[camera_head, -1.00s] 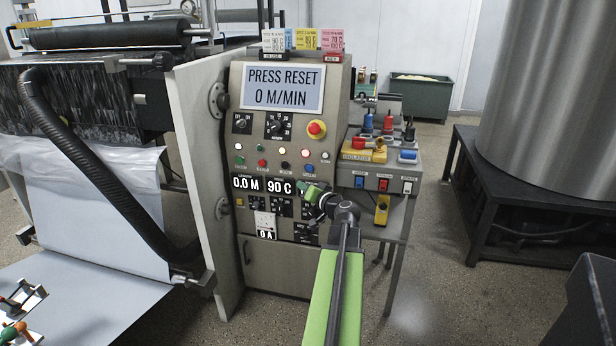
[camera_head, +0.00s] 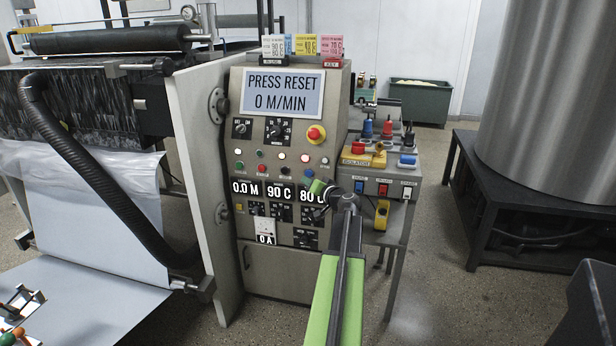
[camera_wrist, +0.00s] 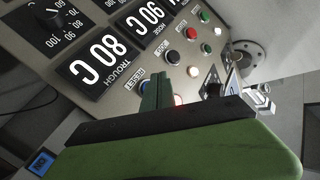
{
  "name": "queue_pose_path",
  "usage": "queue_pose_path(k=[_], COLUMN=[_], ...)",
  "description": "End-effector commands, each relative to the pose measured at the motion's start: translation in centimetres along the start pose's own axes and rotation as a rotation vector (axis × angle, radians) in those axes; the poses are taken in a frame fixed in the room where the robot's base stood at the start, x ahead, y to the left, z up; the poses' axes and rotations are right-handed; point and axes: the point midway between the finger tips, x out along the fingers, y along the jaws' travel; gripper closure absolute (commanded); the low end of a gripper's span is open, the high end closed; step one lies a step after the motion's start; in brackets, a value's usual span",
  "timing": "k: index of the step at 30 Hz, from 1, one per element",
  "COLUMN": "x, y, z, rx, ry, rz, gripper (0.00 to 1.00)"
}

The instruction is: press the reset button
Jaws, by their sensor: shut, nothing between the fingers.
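The reset button is blue (camera_head: 308,173), in the lower row of buttons on the grey control panel (camera_head: 262,268). In the wrist view a RESET label stands beside the blue button (camera_wrist: 144,87), which is partly hidden by my fingers. My gripper (camera_head: 317,186) has green fingers, shut and empty, just below and right of the button in the head view. In the wrist view the fingertips (camera_wrist: 157,90) point at the panel close beside the button; I cannot tell if they touch it. The screen (camera_head: 283,94) reads PRESS RESET, 0 M/MIN.
A red emergency knob (camera_head: 316,133) and several coloured buttons are near. The 80 C trough display (camera_wrist: 98,62) is below the button row. A side table (camera_head: 407,170) with switches and tools stands right of the panel. A black hose (camera_head: 95,185) hangs at the left.

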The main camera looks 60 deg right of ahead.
Motion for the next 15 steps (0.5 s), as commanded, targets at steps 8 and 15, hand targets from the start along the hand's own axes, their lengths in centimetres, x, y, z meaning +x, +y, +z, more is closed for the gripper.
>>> queue_pose_path(k=[8, 15], x=[1.21, 1.18], y=[0.86, 0.81], z=[-0.86, -0.82], rx=[0.000, 0.000], ry=[0.000, 0.000], rz=[0.000, 0.000], gripper=[1.00, 1.00])
